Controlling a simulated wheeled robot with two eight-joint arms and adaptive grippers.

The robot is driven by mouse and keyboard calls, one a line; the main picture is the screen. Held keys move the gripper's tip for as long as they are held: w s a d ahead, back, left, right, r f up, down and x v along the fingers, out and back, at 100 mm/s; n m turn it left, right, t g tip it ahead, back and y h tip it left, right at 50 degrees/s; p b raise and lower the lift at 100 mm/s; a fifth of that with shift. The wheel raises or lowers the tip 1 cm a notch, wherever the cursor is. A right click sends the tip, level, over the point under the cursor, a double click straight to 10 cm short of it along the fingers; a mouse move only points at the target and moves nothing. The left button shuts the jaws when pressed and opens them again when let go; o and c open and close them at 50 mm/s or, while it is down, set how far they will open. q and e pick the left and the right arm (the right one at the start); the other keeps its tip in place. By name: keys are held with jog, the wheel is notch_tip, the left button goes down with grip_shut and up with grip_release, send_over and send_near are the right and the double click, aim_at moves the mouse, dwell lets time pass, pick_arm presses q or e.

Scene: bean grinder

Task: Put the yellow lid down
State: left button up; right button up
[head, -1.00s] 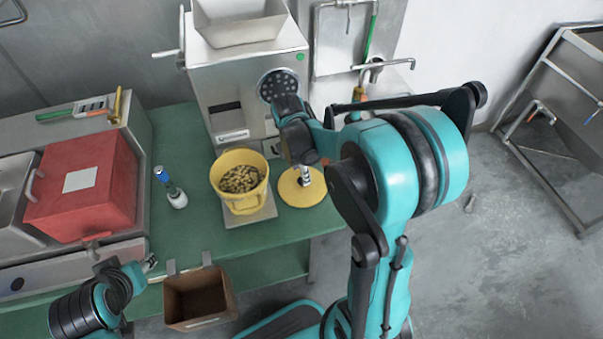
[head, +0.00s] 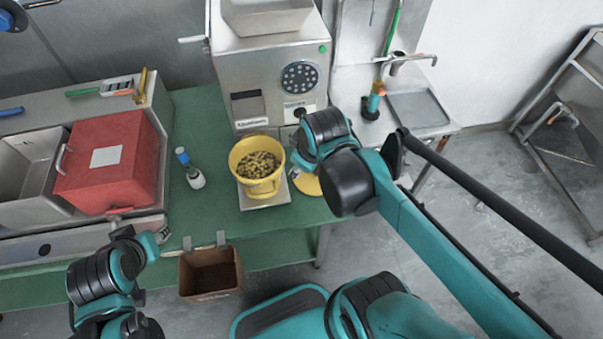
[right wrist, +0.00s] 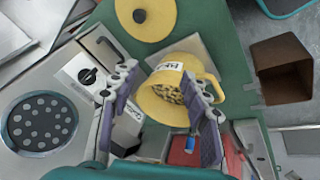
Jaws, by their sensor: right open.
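The yellow lid (head: 308,185) lies flat on the green table beside the scale, partly hidden by my right arm in the head view. My right gripper (right wrist: 160,95) is open and empty. The yellow cup of beans (right wrist: 180,90) shows between and beyond its fingers; I cannot tell whether they touch it. My left gripper (head: 160,236) hangs near the table's front edge; its jaws are too small to read.
The yellow cup (head: 257,170) stands on a scale (head: 264,196) in front of the metal grinder (head: 270,80). A blue-topped bottle (head: 190,170) and a red box (head: 108,165) are to the left. A brown bin (head: 211,273) hangs at the front edge.

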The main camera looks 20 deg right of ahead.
jog(key=shift+s+a+f+m+t+y, duration=0.1)
jog(key=shift+s+a+m+t, duration=0.4)
jog(key=shift+m, duration=0.45)
jog(key=shift+s+a+f+m+t+y, duration=0.1)
jog(key=shift+s+a+m+t, duration=0.2)
jog(key=shift+s+m, duration=0.55)
jog(key=shift+s+a+m+t+y, duration=0.1)
jog(key=shift+s+a+m+t, duration=0.3)
jog(key=shift+m, duration=0.7)
